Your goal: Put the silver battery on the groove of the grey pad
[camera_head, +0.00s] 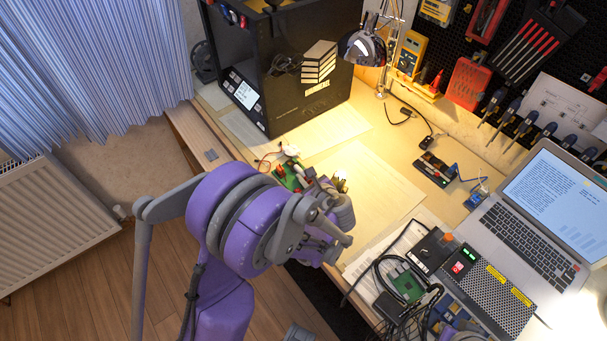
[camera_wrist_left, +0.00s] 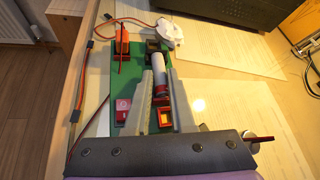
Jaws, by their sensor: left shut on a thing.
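The silver battery (camera_wrist_left: 159,70), a pale cylinder with a dark red lower end, is between the two grey fingers of my left gripper (camera_wrist_left: 164,57) in the left wrist view. The fingers are shut on it, over a green board (camera_wrist_left: 126,82). I cannot tell whether the battery touches the board. In the head view my left wrist hides the battery and part of the green board (camera_head: 291,176). I cannot clearly make out the grey pad or its groove. My right gripper is not clearly visible in either view.
Red parts (camera_wrist_left: 122,44) and a white round part (camera_wrist_left: 169,32) with wires crowd the board. A black case (camera_head: 290,95) stands behind. A laptop (camera_head: 530,220) and cabled electronics (camera_head: 408,286) fill the right. Paper sheets (camera_head: 365,190) lie flat between.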

